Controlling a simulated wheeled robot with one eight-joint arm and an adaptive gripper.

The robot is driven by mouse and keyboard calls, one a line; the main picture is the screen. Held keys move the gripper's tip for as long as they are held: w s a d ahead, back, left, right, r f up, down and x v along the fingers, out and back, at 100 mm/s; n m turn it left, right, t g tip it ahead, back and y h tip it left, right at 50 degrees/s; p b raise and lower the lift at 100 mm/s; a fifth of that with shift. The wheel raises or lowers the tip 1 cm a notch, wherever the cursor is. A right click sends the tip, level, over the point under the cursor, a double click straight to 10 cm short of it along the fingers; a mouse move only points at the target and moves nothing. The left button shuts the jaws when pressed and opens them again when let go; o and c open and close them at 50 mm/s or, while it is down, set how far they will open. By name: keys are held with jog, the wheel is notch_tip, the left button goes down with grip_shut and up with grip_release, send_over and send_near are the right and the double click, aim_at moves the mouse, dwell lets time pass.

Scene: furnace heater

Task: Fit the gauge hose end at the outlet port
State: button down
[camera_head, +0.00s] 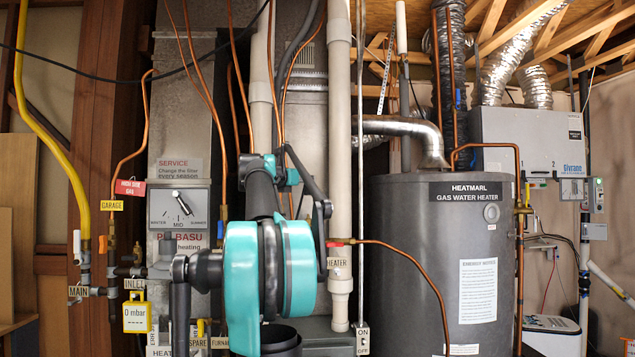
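A yellow gauge (136,317) reading "0 mbar" hangs at the lower left, below a tag marked INLET (133,284). I cannot make out its hose or the hose's free end. No tag marked OUTLET is readable, so I cannot pick out the outlet port. My teal and black arm (268,275) fills the lower middle and covers part of the furnace front and the pipes behind it. I cannot make out my gripper's fingers in this view, nor anything held in them.
A yellow gas pipe (47,125) runs down the left wall to a valve tagged MAIN (78,291). A grey water heater (440,265) stands at right. Copper pipes and white pipes crowd the middle.

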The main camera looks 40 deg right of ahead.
aim_at(306, 194)
jog(key=shift+d, duration=0.25)
jog(key=shift+a+f, duration=0.1)
jog(key=shift+f, duration=2.35)
jog(key=shift+f, duration=1.3)
jog(key=c, duration=1.6)
grip_release()
jog(key=shift+a, duration=0.1)
